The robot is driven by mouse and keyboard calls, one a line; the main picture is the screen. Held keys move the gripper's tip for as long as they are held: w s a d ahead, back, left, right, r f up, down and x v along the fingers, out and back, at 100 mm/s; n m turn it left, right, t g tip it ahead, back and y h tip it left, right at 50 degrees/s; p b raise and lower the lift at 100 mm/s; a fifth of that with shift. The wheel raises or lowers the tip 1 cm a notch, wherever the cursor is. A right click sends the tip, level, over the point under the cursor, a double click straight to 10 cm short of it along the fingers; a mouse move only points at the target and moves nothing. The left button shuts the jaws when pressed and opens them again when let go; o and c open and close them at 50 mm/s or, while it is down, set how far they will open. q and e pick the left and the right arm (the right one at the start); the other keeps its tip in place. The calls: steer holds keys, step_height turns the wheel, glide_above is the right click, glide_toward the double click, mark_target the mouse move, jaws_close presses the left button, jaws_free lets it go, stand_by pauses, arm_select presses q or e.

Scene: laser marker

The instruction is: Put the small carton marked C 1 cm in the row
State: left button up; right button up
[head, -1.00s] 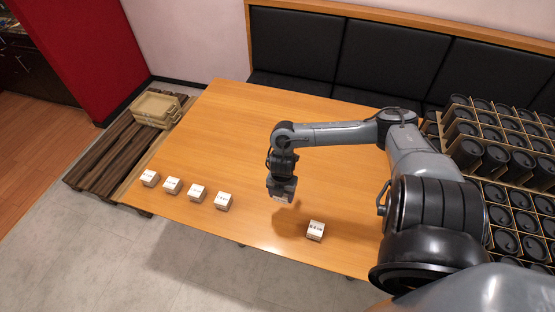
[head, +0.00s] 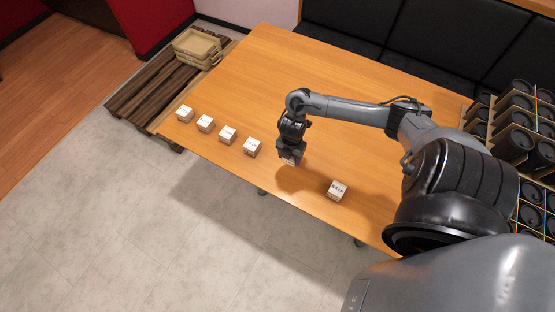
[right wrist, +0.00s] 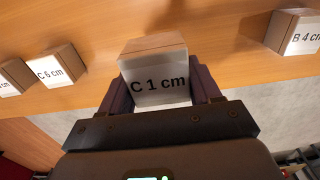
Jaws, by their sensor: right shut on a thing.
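The small white-and-brown carton marked C 1 cm (right wrist: 155,80) sits between the fingers of my right gripper (right wrist: 160,92), its label facing the right wrist camera. In the head view my right gripper (head: 291,152) is shut on this carton (head: 289,162), which is mostly hidden under it. The carton appears to be held a little above the wooden table. The row of several white cartons (head: 228,135) runs along the table's front left edge. Its rightmost carton (head: 252,147) is left of my gripper, apart from it, and appears to read C 6 cm (right wrist: 48,72). My left gripper is not in view.
A carton marked B 4 cm (right wrist: 298,36) stands alone right of my gripper, also in the head view (head: 337,190). Racks of black canisters (head: 515,130) stand at the right. Beige crates (head: 197,47) lie at the far left. The table's (head: 260,75) middle is clear.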

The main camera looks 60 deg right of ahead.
steer(key=b, duration=0.1)
glide_above(276, 164)
step_height(276, 164, down, 4)
steer(key=shift+s+a+r, duration=0.1)
steer(key=shift+r, duration=0.15)
steer(key=shift+f+b, duration=0.65)
steer(key=shift+f, duration=1.3)
steer(key=o, duration=1.1)
steer(key=shift+f, duration=0.1)
